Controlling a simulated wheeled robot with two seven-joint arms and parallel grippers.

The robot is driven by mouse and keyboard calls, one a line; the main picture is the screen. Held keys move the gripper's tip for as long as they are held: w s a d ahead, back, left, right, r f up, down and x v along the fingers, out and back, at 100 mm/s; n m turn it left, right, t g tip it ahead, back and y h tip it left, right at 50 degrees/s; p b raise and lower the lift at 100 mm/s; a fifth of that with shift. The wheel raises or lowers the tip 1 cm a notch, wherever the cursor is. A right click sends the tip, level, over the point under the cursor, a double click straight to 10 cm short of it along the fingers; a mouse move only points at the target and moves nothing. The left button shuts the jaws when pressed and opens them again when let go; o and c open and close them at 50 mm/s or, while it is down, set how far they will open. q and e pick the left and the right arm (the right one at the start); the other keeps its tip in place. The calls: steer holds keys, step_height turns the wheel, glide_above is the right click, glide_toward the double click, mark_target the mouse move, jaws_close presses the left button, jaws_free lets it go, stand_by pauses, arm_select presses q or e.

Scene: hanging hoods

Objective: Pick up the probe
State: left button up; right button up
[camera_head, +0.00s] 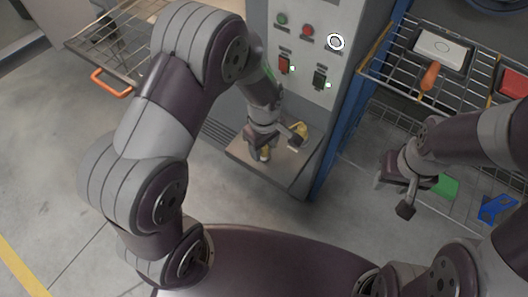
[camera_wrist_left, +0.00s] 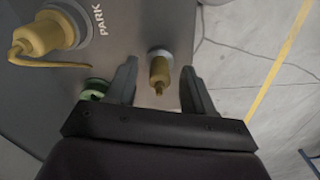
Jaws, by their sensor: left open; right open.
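A small yellow probe-like piece (camera_wrist_left: 159,70) stands in a pale round collar on a grey panel in the left wrist view. It lies between the two spread fingers of my left gripper (camera_wrist_left: 158,88), with gaps on both sides. A larger yellow plug (camera_wrist_left: 45,33) with a bent yellow tail sits by the word PARK. I cannot tell which yellow piece is the probe. My right gripper (camera_head: 394,191) is open and empty.
The grey cabinet (camera_head: 318,80) carries buttons and switches. A blue post (camera_head: 345,110) stands at its right. A wire rack (camera_head: 440,60) holds an orange-handled tool (camera_head: 429,78). A green block (camera_head: 445,186) and a blue item (camera_head: 496,208) lie lower right. A green ring (camera_wrist_left: 93,90) is beside the left finger.

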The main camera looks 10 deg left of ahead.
arm_select(q)
steer(key=shift+w+f, duration=0.1)
steer(key=shift+f, duration=0.6)
steer(key=shift+c, duration=0.6)
jaws_close()
